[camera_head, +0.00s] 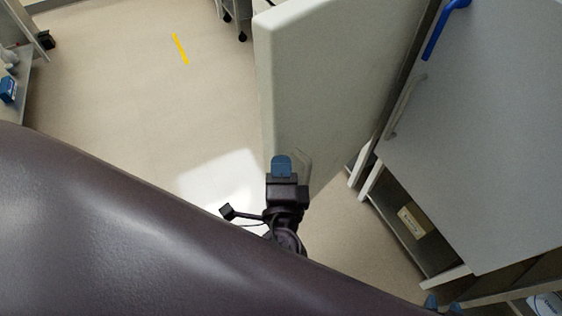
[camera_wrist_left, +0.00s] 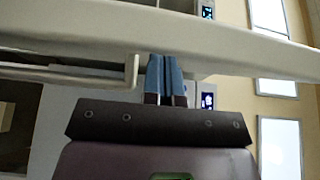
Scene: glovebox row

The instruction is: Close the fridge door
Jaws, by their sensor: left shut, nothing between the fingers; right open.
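The fridge door (camera_head: 328,85), a thick pale slab, stands open in the head view, swung out over the floor. A grey bar handle (camera_head: 304,167) shows at its lower part, beside my left gripper (camera_head: 281,163). The left gripper is shut and empty, close to the door's near face; contact is unclear. In the left wrist view its blue fingers (camera_wrist_left: 166,77) are together, beside the handle (camera_wrist_left: 132,70) and in front of the pale door (camera_wrist_left: 230,37). My right gripper (camera_head: 443,303) shows only its blue fingertips, apart, at the bottom edge. The fridge interior is hidden.
A grey panel (camera_head: 480,130) with a grey handle and a blue handle (camera_head: 444,30) fills the right side. Open shelving (camera_head: 405,225) lies below it. Floor with a yellow strip (camera_head: 180,48) is clear to the left. My dark arm covers the lower left.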

